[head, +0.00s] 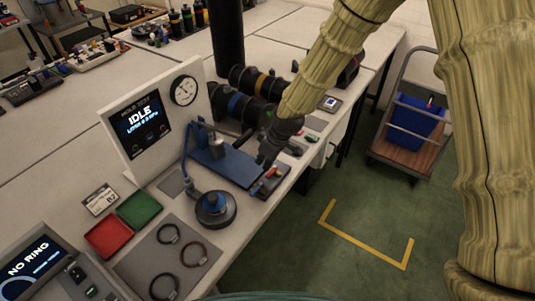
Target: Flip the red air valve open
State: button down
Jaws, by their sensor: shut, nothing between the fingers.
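A small red part (271,172), which looks like the valve's lever, sits on a dark block (266,188) at the bench's front edge, right of the blue plate. It is small, and I cannot tell which way it is turned. My gripper (264,161) is dark and shut with nothing in it. It points down from my arm just above and beside the red part; I cannot tell whether they touch.
A test panel (150,122) reading IDLE and a pressure gauge (184,90) stand behind the plate. A round dark pot (215,209) with a blue hose, red tray (108,237), green tray (139,208) and several rings lie left. A cart (408,140) stands right; green floor is open.

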jog(key=shift+x, duration=1.4)
jog(key=shift+s+a, duration=0.1)
jog(key=shift+a, duration=0.05)
